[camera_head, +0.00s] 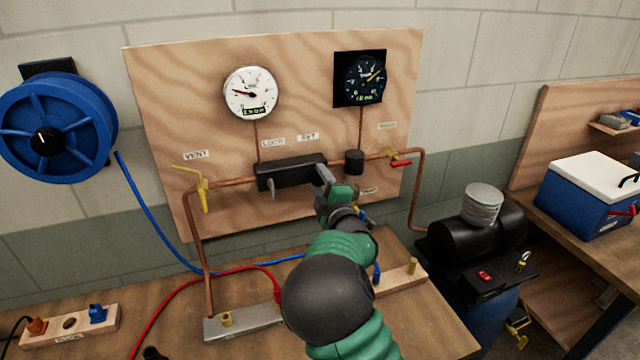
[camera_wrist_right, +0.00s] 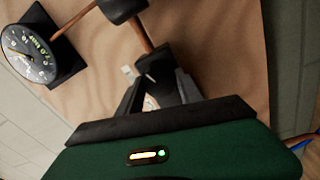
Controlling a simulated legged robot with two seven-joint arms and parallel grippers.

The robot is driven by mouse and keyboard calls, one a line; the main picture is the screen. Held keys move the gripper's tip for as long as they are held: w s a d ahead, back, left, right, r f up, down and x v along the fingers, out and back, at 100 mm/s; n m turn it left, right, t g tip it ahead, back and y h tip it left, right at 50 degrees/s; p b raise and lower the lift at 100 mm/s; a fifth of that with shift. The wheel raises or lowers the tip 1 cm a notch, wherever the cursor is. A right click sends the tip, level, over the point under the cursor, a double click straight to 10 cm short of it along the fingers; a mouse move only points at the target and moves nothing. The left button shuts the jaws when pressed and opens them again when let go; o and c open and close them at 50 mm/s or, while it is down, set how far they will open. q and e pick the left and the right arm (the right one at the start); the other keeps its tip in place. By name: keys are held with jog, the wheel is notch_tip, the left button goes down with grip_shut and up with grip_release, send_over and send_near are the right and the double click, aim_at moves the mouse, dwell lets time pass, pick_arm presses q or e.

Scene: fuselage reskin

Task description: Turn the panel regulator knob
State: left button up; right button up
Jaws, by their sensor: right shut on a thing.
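A black regulator body (camera_head: 285,174) sits on the copper pipe across the wooden panel (camera_head: 190,100), under small labels. My right gripper (camera_head: 323,174) is at the right end of this body. In the right wrist view its two dark fingers (camera_wrist_right: 156,96) are shut on a dark part there, which looks like the regulator knob (camera_wrist_right: 157,68). The fingers hide much of the knob, so its turn angle cannot be told. A white dial gauge (camera_head: 251,92) and a black dial gauge (camera_head: 364,78) are above. My left gripper is not in view.
A short black cylinder (camera_head: 354,161) is on the pipe just right of my gripper. A yellow vent valve (camera_head: 203,190) and a red-handled valve (camera_head: 400,162) are on either side. Blue and red hoses cross the bench below. A compressor (camera_head: 478,235) stands at right.

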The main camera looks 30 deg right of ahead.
jog(key=shift+a+f, duration=0.15)
jog(key=shift+f, duration=0.25)
jog(key=o, duration=1.1)
jog(key=shift+o, duration=1.1)
jog(key=shift+r, duration=0.1)
jog(key=shift+o, duration=0.2)
jog(key=shift+r, duration=0.1)
jog(key=shift+s, duration=0.1)
jog(key=v, duration=1.6)
jog(key=shift+s+b, duration=0.3)
